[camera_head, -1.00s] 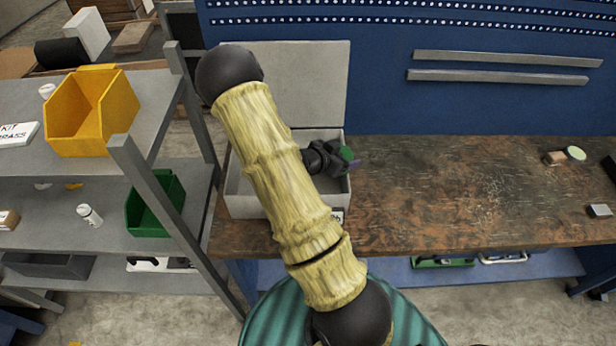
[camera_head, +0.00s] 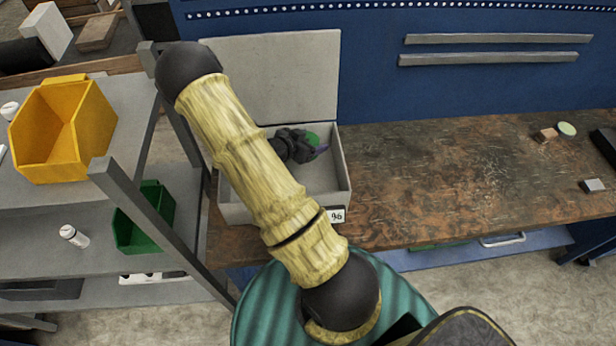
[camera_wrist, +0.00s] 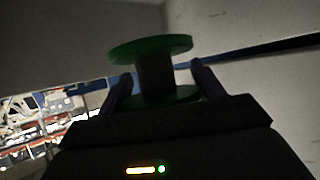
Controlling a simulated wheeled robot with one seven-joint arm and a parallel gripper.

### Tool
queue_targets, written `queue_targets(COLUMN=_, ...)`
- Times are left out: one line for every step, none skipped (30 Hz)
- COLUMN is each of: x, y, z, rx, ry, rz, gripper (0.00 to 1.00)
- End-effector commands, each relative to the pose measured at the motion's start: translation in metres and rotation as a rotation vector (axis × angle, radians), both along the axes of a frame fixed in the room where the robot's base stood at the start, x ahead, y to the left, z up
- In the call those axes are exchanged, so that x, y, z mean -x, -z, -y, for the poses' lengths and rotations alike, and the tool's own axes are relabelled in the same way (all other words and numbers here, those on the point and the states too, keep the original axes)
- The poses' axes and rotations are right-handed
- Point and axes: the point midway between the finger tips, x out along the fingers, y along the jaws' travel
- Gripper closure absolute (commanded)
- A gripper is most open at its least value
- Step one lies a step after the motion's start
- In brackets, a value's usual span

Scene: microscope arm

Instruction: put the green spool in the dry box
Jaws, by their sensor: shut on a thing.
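The green spool (camera_wrist: 152,48) is between my gripper's two fingers (camera_wrist: 160,88) in the wrist view, its dark core between two green flanges. In the head view, my gripper (camera_head: 316,149) is shut on the spool (camera_head: 312,139), of which only a small green part shows. The dry box (camera_head: 343,175) is a pale grey box on the workbench with its lid (camera_head: 290,75) raised at the back. My gripper and the spool are over or within the box opening; I cannot tell how far down.
A worn wooden workbench (camera_head: 440,180) extends right, mostly clear. A round green-topped item (camera_head: 567,129) and small blocks lie at its far right. A grey shelf (camera_head: 135,115) stands left, with a yellow bin (camera_head: 60,130) and a green bin (camera_head: 150,215).

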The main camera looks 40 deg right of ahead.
Motion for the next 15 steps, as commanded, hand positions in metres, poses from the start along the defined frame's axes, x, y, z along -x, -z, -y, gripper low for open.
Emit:
queue_targets(x=0.000, y=0.001, z=-0.001, rx=0.000, ry=-0.001, rz=0.000, gripper=0.57)
queue_targets(x=-0.001, y=0.002, z=-0.001, rx=0.000, ry=-0.002, rz=-0.001, gripper=0.57)
queue_targets(x=0.000, y=0.005, z=0.000, rx=0.000, ry=-0.001, rz=-0.003, gripper=0.57)
queue_targets(x=0.000, y=0.007, z=0.000, rx=0.001, ry=-0.001, rz=-0.004, gripper=0.57)
queue_targets(x=0.000, y=0.011, z=0.001, rx=0.001, ry=0.000, rz=-0.004, gripper=0.57)
queue_targets(x=0.001, y=0.016, z=0.002, rx=0.001, ry=0.002, rz=-0.004, gripper=0.57)
queue_targets(x=0.002, y=0.020, z=0.002, rx=0.001, ry=0.002, rz=-0.006, gripper=0.57)
queue_targets(x=0.002, y=0.025, z=0.002, rx=0.001, ry=0.003, rz=-0.005, gripper=0.57)
queue_targets(x=0.002, y=0.031, z=0.003, rx=0.001, ry=0.005, rz=-0.005, gripper=0.57)
queue_targets(x=0.002, y=0.035, z=0.004, rx=0.001, ry=0.005, rz=-0.005, gripper=0.57)
queue_targets(x=0.002, y=0.040, z=0.004, rx=0.001, ry=0.006, rz=-0.006, gripper=0.57)
queue_targets(x=0.002, y=0.045, z=0.004, rx=0.001, ry=0.007, rz=-0.004, gripper=0.57)
queue_targets(x=0.003, y=0.049, z=0.004, rx=0.001, ry=0.007, rz=-0.004, gripper=0.57)
queue_targets(x=0.003, y=0.052, z=0.004, rx=0.000, ry=0.008, rz=-0.003, gripper=0.57)
queue_targets(x=0.003, y=0.055, z=0.004, rx=0.000, ry=0.009, rz=-0.003, gripper=0.57)
